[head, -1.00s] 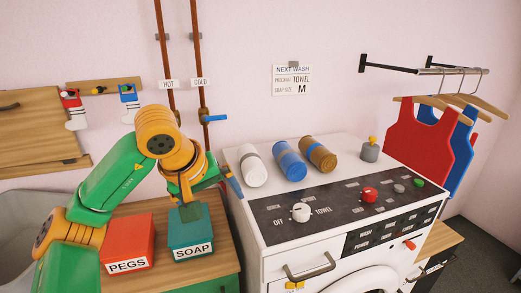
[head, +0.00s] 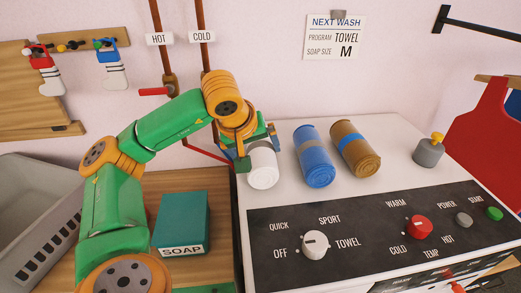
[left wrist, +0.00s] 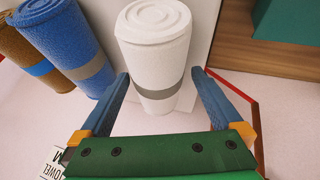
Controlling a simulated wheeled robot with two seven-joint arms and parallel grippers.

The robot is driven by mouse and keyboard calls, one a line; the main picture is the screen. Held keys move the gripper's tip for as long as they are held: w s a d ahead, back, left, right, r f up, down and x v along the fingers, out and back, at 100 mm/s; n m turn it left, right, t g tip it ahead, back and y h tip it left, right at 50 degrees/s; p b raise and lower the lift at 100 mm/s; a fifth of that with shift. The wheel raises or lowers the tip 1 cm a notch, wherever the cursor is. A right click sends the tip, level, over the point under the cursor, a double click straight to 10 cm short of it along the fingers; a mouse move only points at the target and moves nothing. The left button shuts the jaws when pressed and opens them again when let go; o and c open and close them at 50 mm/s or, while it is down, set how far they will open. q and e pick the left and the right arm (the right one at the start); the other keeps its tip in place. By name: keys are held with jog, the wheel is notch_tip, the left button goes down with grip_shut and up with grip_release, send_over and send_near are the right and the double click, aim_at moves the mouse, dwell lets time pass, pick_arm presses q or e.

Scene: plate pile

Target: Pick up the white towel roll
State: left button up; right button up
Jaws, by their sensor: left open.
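The white towel roll (head: 263,168) lies on top of the washing machine at its left side, partly hidden by my left gripper in the head view. In the left wrist view the white roll (left wrist: 155,50) has a grey band and sits between the two blue fingers of my left gripper (left wrist: 160,92). The fingers are open, one on each side of the roll, with a small gap showing beside it. My left gripper (head: 256,148) comes over the roll from behind and left in the head view. My right gripper is not in view.
A blue roll (head: 314,157) and a brown roll (head: 354,149) lie just right of the white one. A grey weight-like object with a yellow top (head: 429,151) stands further right. The control panel (head: 375,240) runs along the front. A teal SOAP box (head: 181,222) is on the wooden counter.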

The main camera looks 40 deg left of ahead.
aim_at(261, 144)
pick_arm(q)
jog(key=shift+w+a+f, duration=0.2)
jog(key=shift+w+f, duration=0.25)
jog(key=shift+w+a+f, duration=0.1)
jog(key=shift+w+f, duration=0.1)
jog(key=shift+w, duration=0.2)
jog(key=shift+s+r, duration=0.2)
jog(key=shift+s, duration=0.1)
jog(key=c, duration=1.1)
jog(key=shift+c, duration=1.1)
jog(key=shift+w, duration=0.15)
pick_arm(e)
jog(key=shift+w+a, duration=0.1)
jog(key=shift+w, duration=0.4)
